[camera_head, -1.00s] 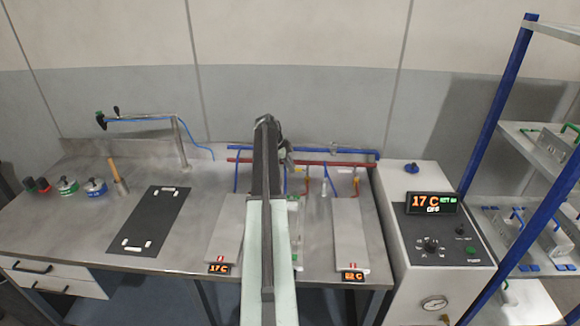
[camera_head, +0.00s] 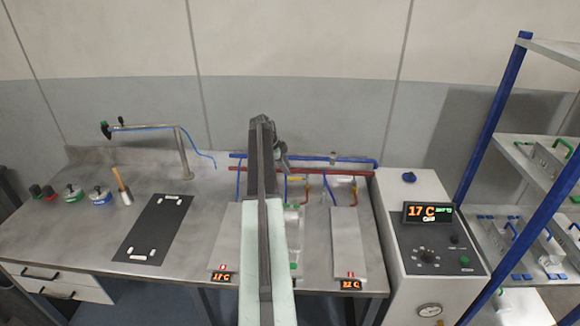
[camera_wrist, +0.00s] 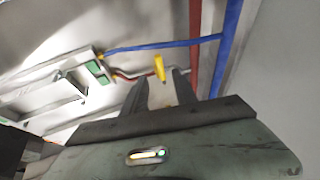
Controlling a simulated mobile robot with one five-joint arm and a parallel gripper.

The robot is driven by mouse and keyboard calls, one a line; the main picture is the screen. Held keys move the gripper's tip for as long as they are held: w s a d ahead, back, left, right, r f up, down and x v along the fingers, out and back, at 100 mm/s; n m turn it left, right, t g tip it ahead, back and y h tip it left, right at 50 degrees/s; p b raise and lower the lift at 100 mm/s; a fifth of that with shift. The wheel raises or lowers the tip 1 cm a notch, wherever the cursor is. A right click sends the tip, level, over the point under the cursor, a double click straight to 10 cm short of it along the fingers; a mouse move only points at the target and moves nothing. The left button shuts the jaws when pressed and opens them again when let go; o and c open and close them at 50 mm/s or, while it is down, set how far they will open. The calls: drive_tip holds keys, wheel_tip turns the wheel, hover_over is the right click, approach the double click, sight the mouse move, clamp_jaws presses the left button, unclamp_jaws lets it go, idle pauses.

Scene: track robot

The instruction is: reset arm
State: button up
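My arm stretches away from me over the bench in the head view, with my gripper (camera_head: 283,160) small and partly hidden at its far end, near the back pipes. In the wrist view my gripper (camera_wrist: 160,88) shows two dark fingers with a clear gap between them. A yellow valve handle (camera_wrist: 159,68) shows beyond that gap, and I see no object clamped by the fingers. The grey bench (camera_head: 95,225) lies below the arm.
Blue (camera_head: 350,159) and red (camera_head: 345,172) pipes run along the bench's back. Two pale plates, left (camera_head: 228,240) and right (camera_head: 346,245), flank my arm. A black mat (camera_head: 155,228) and a bent stand (camera_head: 183,150) are left. A control box (camera_head: 425,235) and blue-framed shelf (camera_head: 492,120) are right.

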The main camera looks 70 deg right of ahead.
drive_tip(key=shift+v, duration=0.9)
